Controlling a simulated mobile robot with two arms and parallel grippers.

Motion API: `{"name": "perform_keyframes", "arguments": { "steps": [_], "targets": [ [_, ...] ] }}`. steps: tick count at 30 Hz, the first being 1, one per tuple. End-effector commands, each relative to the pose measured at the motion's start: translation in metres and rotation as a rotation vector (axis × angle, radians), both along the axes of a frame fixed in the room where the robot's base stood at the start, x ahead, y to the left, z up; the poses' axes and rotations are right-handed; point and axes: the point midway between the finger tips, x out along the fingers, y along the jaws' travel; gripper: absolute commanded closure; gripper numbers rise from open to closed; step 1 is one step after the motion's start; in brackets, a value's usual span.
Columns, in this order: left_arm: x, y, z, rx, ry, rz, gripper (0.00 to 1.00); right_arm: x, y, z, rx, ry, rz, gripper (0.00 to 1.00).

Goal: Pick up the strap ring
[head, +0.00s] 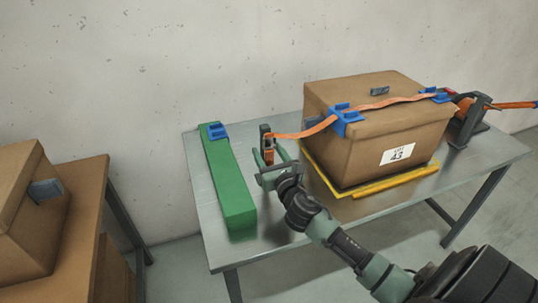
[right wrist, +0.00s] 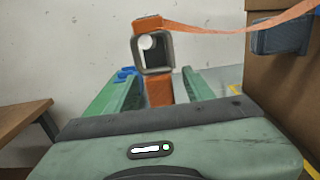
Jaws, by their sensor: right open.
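The strap ring is a grey square ring (right wrist: 135,53) in the right wrist view, in front of an orange upright piece (right wrist: 159,92). The ring is small and partly lost behind my fingers in the head view. The orange strap (head: 306,131) runs from the ring's place rightward to and over the cardboard box (head: 350,150). My right gripper (head: 270,151) is open at the ring. In the right wrist view its two green fingers (right wrist: 161,75) stand either side of the orange piece, with the ring between and slightly above their tips. I cannot tell whether they touch.
A long green block (head: 230,180) with a blue clip lies left of my right gripper on the metal table (head: 270,241). The box has blue corner guards (head: 345,119) and stands on a yellow base. A dark ratchet stand (head: 468,124) is at right. Another table with a box (head: 22,215) is at left.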

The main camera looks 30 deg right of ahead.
Motion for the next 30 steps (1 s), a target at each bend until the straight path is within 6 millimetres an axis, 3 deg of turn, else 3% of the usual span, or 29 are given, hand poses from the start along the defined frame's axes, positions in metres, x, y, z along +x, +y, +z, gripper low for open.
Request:
{"name": "perform_keyframes", "arguments": {
  "steps": [4,12,14,18,30],
  "targets": [
    [0.006,0.000,0.001,-0.001,-0.009,0.000,0.64,0.018,-0.004,0.000,0.000,0.000,-0.001,0.47],
    [0.023,-0.002,0.002,-0.003,-0.034,0.000,0.64,0.021,-0.005,0.000,0.000,0.000,0.001,0.47],
    [0.023,-0.002,0.002,-0.003,-0.034,0.000,0.64,0.021,-0.005,0.000,0.000,0.000,0.001,0.61],
    [0.021,-0.001,0.002,-0.003,-0.031,0.001,0.64,0.021,-0.005,0.000,0.000,0.001,0.000,1.00],
    [0.014,-0.001,0.003,-0.002,-0.021,0.001,0.64,0.021,-0.005,0.005,-0.001,-0.001,0.000,1.00]
  ]
}}
